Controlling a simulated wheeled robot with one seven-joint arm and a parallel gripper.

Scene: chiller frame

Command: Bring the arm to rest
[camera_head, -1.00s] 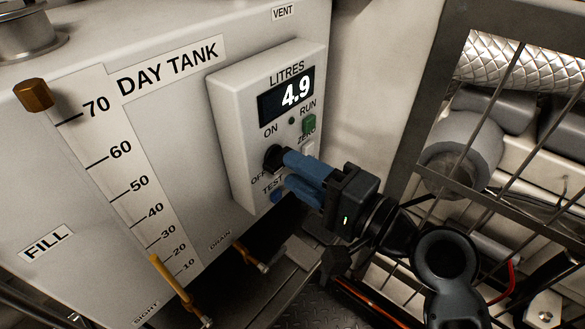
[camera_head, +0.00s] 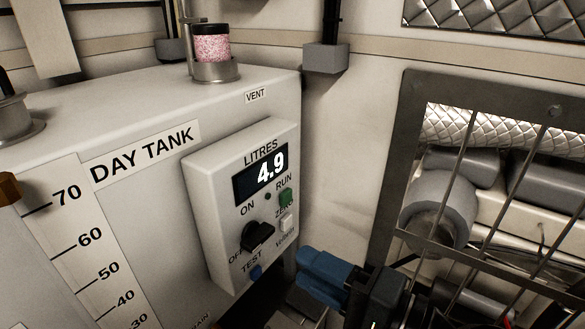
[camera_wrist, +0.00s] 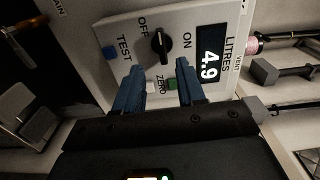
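My gripper (camera_head: 305,266) is in the lower middle of the head view, to the right of the panel and apart from it. In the wrist view its two blue fingers (camera_wrist: 160,67) stand apart with nothing between them, so it is open and empty. The black rotary knob (camera_head: 257,237) on the white panel (camera_head: 205,190) is fully visible and untouched; it also shows in the wrist view (camera_wrist: 161,45), beyond the fingertips. Which label the knob points to is unclear. The display (camera_head: 261,176) reads 4.9.
The panel sits on the white day tank (camera_head: 120,210). It carries a green RUN button (camera_head: 285,197), a white button (camera_head: 287,222) and a blue TEST button (camera_head: 255,272). A barred metal frame (camera_head: 392,170) stands at the right.

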